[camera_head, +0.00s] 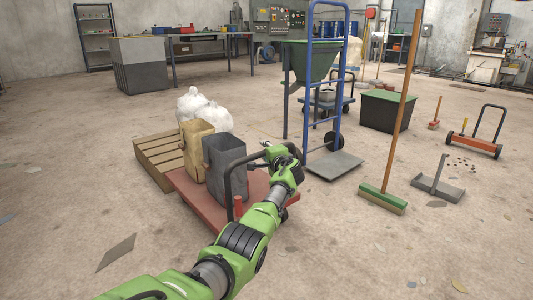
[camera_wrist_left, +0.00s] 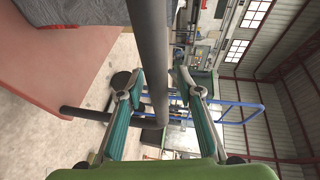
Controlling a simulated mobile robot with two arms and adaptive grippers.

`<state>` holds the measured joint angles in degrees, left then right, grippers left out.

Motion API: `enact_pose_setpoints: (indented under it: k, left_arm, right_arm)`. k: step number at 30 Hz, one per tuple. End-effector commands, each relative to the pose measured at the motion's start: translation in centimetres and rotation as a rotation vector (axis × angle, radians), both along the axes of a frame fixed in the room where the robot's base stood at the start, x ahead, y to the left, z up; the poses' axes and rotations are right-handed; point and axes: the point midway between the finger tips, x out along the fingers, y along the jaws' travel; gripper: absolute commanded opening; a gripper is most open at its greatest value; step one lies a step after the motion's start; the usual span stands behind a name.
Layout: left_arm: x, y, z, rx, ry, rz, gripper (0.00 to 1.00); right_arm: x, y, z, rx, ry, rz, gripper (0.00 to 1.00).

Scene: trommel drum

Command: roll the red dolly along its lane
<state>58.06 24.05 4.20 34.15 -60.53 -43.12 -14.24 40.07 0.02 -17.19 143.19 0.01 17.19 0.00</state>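The red dolly (camera_head: 205,214) stands on the floor left of centre in the head view. A tan container (camera_head: 196,150) and a dark grey bin (camera_head: 226,172) stand on its deck. Its black push handle (camera_head: 227,182) rises at the near right side, partly hidden by my left arm. My left gripper (camera_head: 267,149) is at the top of the handle. In the left wrist view the handle bar (camera_wrist_left: 151,50) passes between the open fingers (camera_wrist_left: 158,82); a gap shows on the right side. The red deck (camera_wrist_left: 60,60) fills the left. My right gripper is out of view.
A wooden pallet (camera_head: 158,160) with white sacks (camera_head: 205,108) is close behind the dolly. A blue hand truck (camera_head: 334,165) stands to its right, with a green broom (camera_head: 383,199) and a dustpan (camera_head: 438,187) farther right. Near floor is mostly clear; a flat scrap (camera_head: 117,252) lies left.

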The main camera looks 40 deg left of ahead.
Motion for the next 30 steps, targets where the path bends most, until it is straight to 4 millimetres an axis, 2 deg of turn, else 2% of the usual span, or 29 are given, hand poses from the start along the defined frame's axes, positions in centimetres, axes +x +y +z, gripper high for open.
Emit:
enact_pose_setpoints:
  k: [5, 13, 30]
  left_arm:
    - [-0.2, -0.6, 0.0, 0.001, -0.001, -0.001, 0.33]
    - [-1.4, -2.7, 0.4, 0.001, -0.001, -0.002, 0.33]
    - [-5.0, -9.6, 2.0, 0.0, -0.002, -0.001, 0.33]
  right_arm:
    - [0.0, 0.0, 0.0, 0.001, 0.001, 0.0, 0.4]
    - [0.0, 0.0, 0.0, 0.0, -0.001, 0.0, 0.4]
    - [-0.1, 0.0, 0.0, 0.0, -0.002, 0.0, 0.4]
